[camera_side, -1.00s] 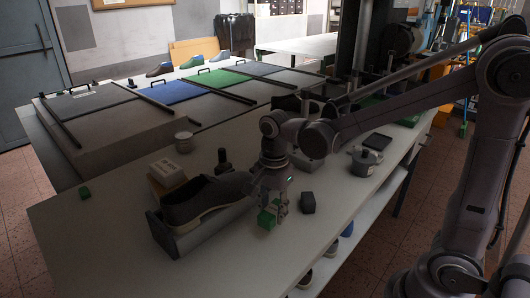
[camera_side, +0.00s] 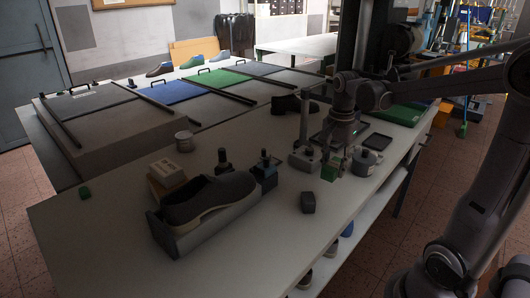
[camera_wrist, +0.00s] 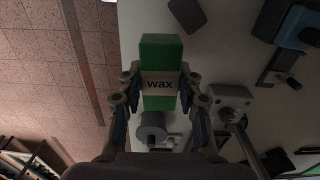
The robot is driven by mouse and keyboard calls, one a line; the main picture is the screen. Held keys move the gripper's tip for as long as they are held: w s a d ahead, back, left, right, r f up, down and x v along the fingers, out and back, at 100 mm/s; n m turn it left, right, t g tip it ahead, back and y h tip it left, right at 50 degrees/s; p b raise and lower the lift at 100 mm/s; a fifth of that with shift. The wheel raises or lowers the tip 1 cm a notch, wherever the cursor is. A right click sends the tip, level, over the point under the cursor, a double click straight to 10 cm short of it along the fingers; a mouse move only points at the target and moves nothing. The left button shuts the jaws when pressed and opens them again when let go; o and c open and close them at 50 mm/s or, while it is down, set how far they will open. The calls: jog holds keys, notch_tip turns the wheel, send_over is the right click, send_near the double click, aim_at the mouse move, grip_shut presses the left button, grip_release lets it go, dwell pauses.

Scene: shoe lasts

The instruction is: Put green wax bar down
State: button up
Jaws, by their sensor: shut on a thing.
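The green wax bar (camera_side: 329,173) is in my gripper (camera_side: 333,164), low by the right part of the bench in the side view. In the wrist view the bar (camera_wrist: 160,54), with a pale band reading "wax", sits between the two fingers of my gripper (camera_wrist: 160,92), which are shut on its sides. I cannot tell from the side view whether the bar's underside touches the bench.
A post stand (camera_side: 304,156) and a round lidded pot (camera_side: 366,161) flank the bar closely. A dark block (camera_side: 308,202), blue clamp (camera_side: 266,171) and shoe (camera_side: 207,198) on a grey cradle lie left.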

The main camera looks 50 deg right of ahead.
jog(key=s+d, duration=0.4)
jog(key=d, duration=0.3)
jog(key=s+d, duration=0.5)
jog(key=d, duration=0.3)
send_over(340, 185)
jog(key=shift+m, duration=0.4)
notch_tip(340, 185, down, 7)
jog(key=shift+s+r, duration=0.1)
jog(key=shift+f, duration=2.05)
jog(key=shift+f, duration=0.15)
jog(key=o, duration=1.2)
